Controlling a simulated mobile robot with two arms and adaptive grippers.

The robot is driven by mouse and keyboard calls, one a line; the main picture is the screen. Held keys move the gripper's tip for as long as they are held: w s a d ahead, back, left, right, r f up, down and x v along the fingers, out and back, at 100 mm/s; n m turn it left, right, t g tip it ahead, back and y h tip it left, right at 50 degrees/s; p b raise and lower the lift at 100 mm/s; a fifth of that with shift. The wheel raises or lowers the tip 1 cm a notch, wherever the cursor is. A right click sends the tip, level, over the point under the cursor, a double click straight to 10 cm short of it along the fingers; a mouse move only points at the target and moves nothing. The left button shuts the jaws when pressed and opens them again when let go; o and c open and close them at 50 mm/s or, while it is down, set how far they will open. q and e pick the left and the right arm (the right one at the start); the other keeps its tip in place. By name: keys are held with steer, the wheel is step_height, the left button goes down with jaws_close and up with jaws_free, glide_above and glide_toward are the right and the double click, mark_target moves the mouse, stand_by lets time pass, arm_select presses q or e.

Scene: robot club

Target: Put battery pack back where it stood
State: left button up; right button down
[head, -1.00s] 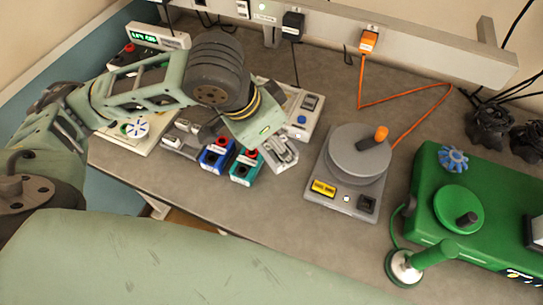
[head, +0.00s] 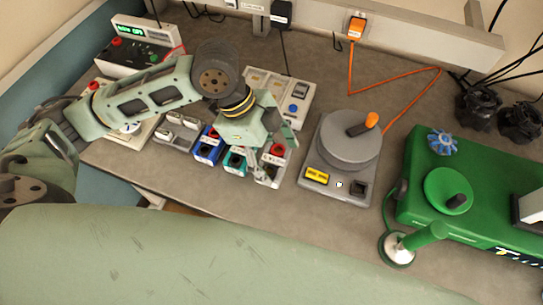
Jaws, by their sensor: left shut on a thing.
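My left gripper (head: 268,158) reaches down from the left at the right end of a row of small packs. It is shut on a white battery pack (head: 273,176) with a red part on top, and its fingers partly hide the pack. I cannot tell whether the white pack touches the bench. A teal pack (head: 235,161) stands just left of it, and a blue pack (head: 207,149) stands left of that. My right gripper is not in view.
A grey tray (head: 168,141) stands left of the packs and a white switch panel (head: 300,100) behind. A grey turntable device (head: 325,180) stands to the right, with a green machine (head: 415,180) beyond. The bench's front edge lies close to the packs.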

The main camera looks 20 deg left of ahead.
mark_target(271, 149)
arm_select(q)
steer(key=shift+w+a+f, duration=0.25)
steer(key=shift+w+f, duration=0.15)
steer(key=shift+w, duration=0.25)
steer(key=shift+w+a+f, duration=0.2)
steer(key=shift+w+f, duration=0.2)
steer(key=shift+w, duration=0.2)
step_height(271, 149, down, 4)
steer(key=shift+r+p, duration=0.15)
steer(key=shift+p, duration=0.55)
steer(key=shift+f, duration=0.2)
steer(key=o, duration=1.4)
steer(key=shift+f, duration=0.1)
steer(key=shift+o, duration=0.2)
steer(key=b+v, duration=0.2)
steer(key=v, duration=1)
